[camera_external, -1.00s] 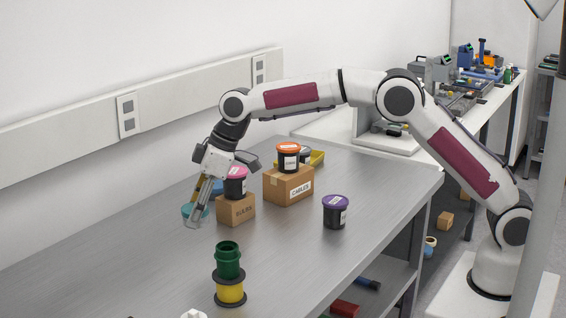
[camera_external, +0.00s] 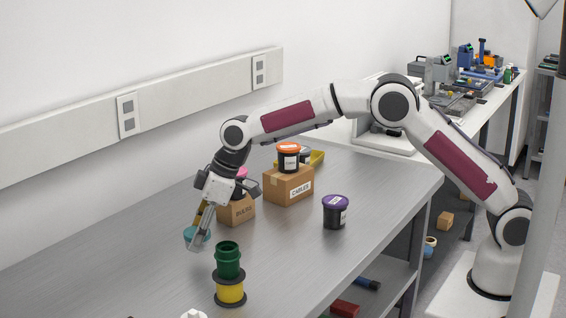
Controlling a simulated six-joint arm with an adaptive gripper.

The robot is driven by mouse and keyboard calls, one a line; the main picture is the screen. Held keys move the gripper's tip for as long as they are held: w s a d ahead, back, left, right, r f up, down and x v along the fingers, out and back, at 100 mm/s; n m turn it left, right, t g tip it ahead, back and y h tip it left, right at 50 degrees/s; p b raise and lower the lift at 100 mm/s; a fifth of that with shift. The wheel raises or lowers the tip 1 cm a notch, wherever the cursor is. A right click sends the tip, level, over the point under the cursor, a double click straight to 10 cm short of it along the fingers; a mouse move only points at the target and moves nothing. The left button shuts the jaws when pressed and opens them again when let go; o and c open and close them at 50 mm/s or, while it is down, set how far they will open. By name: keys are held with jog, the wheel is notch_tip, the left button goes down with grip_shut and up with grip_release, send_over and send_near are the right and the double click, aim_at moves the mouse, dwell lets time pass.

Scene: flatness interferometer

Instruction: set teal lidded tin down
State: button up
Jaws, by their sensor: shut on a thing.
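The teal lidded tin (camera_external: 189,235) is at the fingertips of my gripper (camera_external: 198,238), partly hidden behind them. My gripper points down and is shut on the tin. They are over the left part of the grey metal table (camera_external: 120,262), in front of the box marked BULBS and behind the green container. Whether the tin's underside touches the table, I cannot tell.
A green container (camera_external: 228,259) stands on a yellow spool (camera_external: 230,291) just in front. Behind are the BULBS box (camera_external: 237,211), with a pink-lidded tub partly hidden, and the CABLES box (camera_external: 289,186) under an orange-lidded tub (camera_external: 288,157). A purple-lidded tub (camera_external: 335,213) stands to the right.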

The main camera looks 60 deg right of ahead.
jog(key=shift+f, duration=0.1)
jog(key=shift+f, duration=1.75)
jog(key=shift+f, duration=0.1)
jog(key=o, duration=1.2)
jog(key=shift+o, duration=0.2)
jog(key=v, duration=1.2)
